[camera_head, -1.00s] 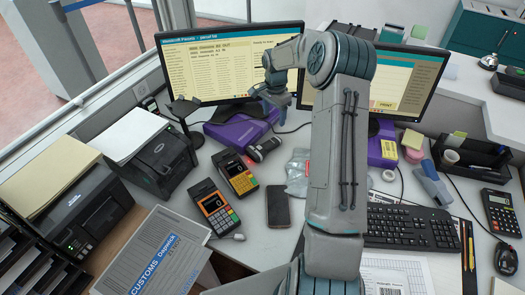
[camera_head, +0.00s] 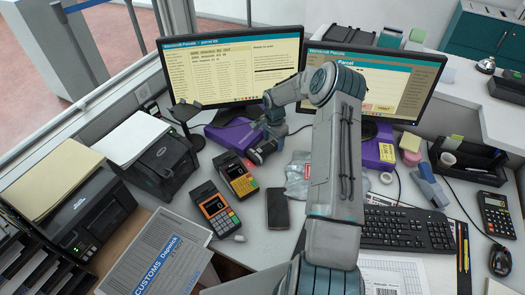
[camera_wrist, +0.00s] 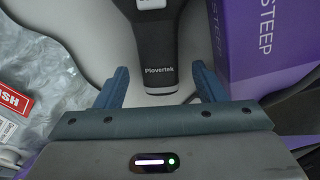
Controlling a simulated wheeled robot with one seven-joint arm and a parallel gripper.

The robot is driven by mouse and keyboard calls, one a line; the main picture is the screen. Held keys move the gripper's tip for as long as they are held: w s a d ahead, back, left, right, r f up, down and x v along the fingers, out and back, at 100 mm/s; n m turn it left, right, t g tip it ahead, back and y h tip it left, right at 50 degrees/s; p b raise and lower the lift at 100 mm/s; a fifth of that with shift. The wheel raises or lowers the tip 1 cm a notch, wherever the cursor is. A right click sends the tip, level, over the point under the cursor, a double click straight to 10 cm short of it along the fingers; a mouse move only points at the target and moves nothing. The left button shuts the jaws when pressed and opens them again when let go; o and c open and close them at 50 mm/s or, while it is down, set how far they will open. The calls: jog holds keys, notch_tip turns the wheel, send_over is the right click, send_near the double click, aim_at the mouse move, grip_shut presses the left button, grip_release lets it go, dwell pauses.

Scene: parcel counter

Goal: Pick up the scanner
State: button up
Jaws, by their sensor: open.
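The scanner is a dark hand-held device with a black handle marked "Plovertek". It lies on the white counter in front of the left monitor, partly hidden by my gripper in the head view (camera_head: 258,153). In the wrist view the scanner (camera_wrist: 158,45) points away, its handle end toward me. My gripper (camera_head: 272,130) is low over the scanner. In the wrist view its two blue fingers (camera_wrist: 160,72) are apart, one on each side of the handle end. A gap shows on both sides, so the gripper is open and holds nothing. The scanner's head is cut off at the top.
A purple box (camera_wrist: 260,45) stands close at the right of the scanner in the wrist view. A clear plastic bag (camera_wrist: 45,75) with a red label lies at the left. Card terminals (camera_head: 238,178) and a phone (camera_head: 278,208) lie nearer. Monitors (camera_head: 232,68) stand behind.

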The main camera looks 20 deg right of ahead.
jog(key=shift+f, duration=0.7)
jog(key=shift+c, duration=0.3)
jog(key=c, duration=1.1)
jog(key=shift+r, duration=0.1)
